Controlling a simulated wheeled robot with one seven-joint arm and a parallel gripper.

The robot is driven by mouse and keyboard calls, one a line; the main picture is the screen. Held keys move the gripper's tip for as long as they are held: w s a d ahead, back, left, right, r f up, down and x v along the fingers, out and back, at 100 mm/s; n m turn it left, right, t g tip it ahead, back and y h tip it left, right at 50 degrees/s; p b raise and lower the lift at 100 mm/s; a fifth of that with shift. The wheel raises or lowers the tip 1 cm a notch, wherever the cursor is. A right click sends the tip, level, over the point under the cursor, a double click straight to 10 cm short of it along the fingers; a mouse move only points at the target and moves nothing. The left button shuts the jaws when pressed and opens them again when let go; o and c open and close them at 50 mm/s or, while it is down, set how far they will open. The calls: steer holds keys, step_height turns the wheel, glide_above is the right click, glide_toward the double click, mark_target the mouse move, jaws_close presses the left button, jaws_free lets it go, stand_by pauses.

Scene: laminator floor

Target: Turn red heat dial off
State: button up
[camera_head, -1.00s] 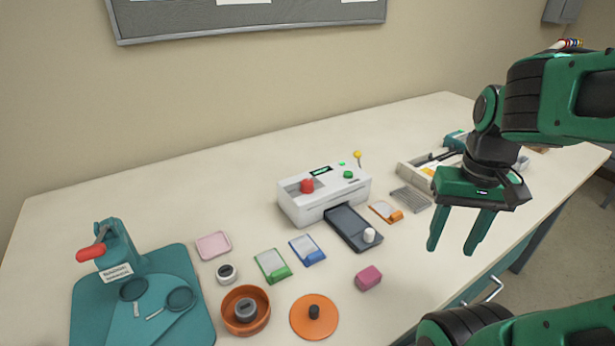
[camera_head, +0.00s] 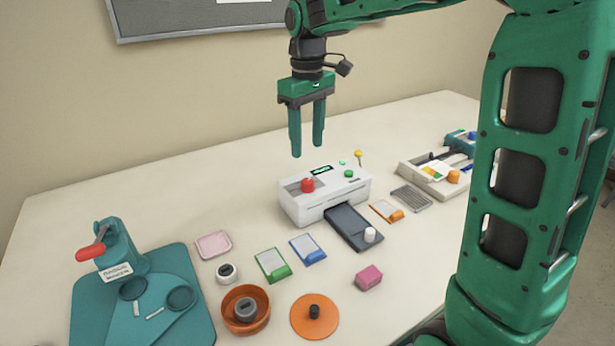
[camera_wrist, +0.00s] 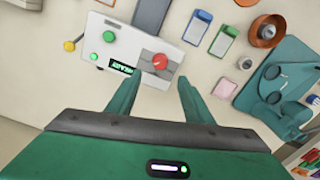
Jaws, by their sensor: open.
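The red heat dial (camera_head: 307,185) sits on the top of the white laminator (camera_head: 345,192), toward its left end. In the wrist view the red dial (camera_wrist: 160,61) has a pale pointer mark and lies beyond my fingertips, roughly between them. The laminator's lit green display (camera_head: 320,170) and green button (camera_head: 348,173) are to the right of the dial. My gripper (camera_head: 308,150) is open and empty, pointing down above the laminator's back left part. It is apart from the dial. The fingers also show in the wrist view (camera_wrist: 158,85).
A dark tray (camera_head: 350,226) with a white knob extends from the laminator's front. A yellow-tipped lever (camera_head: 358,154) stands behind it. Green (camera_head: 271,264) and blue (camera_head: 307,249) card holders, an orange bowl (camera_head: 230,318) and a teal press (camera_head: 120,250) are on the table. The back left table is clear.

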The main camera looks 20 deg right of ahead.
mark_target(307, 180)
step_height(307, 180, down, 10)
steer(key=shift+f, duration=0.25)
stand_by(0.4)
steer(key=c, duration=1)
